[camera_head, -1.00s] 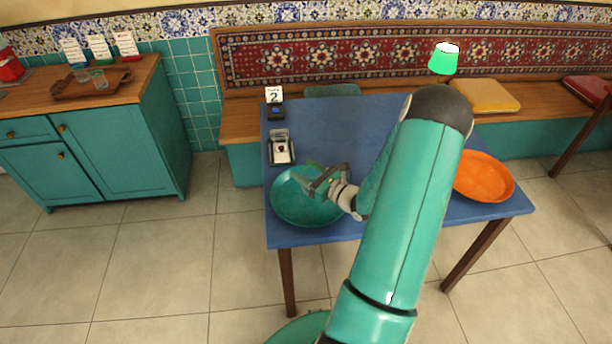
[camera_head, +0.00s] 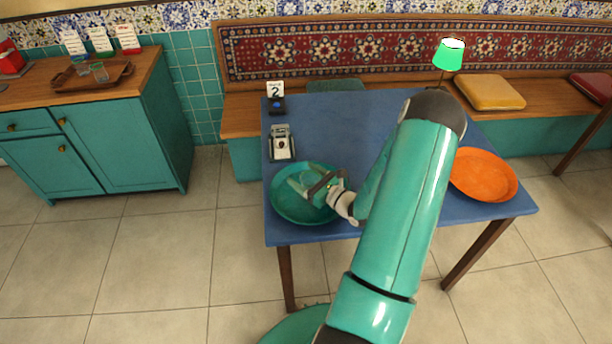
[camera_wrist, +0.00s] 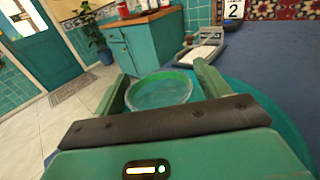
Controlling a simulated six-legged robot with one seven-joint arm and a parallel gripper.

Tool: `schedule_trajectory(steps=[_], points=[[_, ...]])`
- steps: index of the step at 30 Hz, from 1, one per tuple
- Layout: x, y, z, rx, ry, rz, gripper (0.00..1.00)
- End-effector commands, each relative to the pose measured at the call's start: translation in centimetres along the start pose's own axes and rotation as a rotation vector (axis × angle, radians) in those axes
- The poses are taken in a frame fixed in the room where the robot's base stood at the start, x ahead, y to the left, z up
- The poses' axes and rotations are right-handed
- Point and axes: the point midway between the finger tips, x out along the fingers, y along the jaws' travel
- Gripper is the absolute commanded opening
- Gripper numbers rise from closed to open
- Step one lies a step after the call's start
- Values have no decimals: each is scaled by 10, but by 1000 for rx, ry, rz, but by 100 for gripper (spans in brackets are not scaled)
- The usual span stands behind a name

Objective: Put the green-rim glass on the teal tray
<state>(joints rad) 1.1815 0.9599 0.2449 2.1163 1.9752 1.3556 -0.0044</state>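The green-rim glass (camera_wrist: 160,92) is between the two fingers of my gripper (camera_wrist: 162,70) in the wrist view. Both fingers lie against its sides, and its lower part is hidden by the gripper body. The teal tray (camera_head: 285,207) lies at the near left corner of the blue table. In the head view my gripper (camera_head: 312,185) is low over this tray, with the glass hard to make out there. The tray's rim also shows at the right in the wrist view (camera_wrist: 285,122). I cannot tell whether the glass touches the tray.
A small device (camera_head: 281,143) and a number 2 sign (camera_head: 275,89) stand behind the tray. An orange tray (camera_head: 484,175) lies at the table's right. A green lamp (camera_head: 449,55) stands at the back. The sideboard (camera_head: 110,140) holds a brown tray (camera_head: 72,85) with glasses.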

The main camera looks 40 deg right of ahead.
Motion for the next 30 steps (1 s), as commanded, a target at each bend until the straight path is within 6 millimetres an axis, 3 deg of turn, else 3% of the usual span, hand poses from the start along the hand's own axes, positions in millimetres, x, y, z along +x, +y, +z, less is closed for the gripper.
schedule_trajectory(steps=[8,24,30], points=[[0,-1,4,0,0,0,75],[-102,-2,3,1,1,-1,75],[-119,-2,3,0,0,0,75]])
